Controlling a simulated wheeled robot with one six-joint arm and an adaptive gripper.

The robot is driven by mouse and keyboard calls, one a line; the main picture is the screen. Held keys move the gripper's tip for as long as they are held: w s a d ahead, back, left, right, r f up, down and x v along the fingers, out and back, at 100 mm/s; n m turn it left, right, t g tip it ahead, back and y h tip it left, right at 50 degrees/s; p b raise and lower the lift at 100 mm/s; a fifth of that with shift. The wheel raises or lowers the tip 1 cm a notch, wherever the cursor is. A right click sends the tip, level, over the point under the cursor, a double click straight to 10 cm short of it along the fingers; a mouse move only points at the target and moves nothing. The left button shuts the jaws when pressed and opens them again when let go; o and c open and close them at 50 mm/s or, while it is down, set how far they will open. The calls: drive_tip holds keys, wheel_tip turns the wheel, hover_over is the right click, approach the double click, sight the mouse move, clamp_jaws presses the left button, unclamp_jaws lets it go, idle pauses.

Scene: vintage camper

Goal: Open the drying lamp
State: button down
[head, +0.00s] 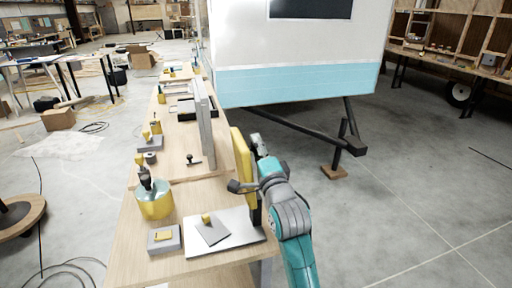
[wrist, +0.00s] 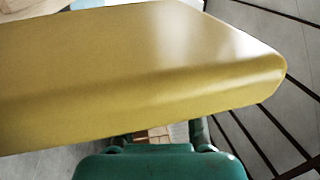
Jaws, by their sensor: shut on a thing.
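The drying lamp appears to be the upright yellow panel (head: 242,165) at the right edge of the workbench, on a dark post. My gripper (head: 257,148) is at the panel's upper right side, and my teal and grey arm comes up from below. In the wrist view the yellow panel (wrist: 150,75) fills most of the picture, with a rounded edge at right. It hides most of my fingers. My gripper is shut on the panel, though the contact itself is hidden.
The wooden workbench (head: 130,235) carries a light plate (head: 195,247) with a grey sheet, a yellow pot (head: 155,203), and an upright grey panel (head: 205,125). A white and blue camper (head: 300,85) with its black hitch stands behind.

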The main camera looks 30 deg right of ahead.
drive_tip(key=c, duration=0.8)
unclamp_jaws()
drive_tip(key=shift+o, duration=0.2)
drive_tip(key=shift+s, duration=0.1)
drive_tip(key=v, duration=1.1)
drive_tip(key=shift+s+f, duration=0.15)
drive_tip(key=shift+s, duration=0.2)
drive_tip(key=shift+a, duration=0.15)
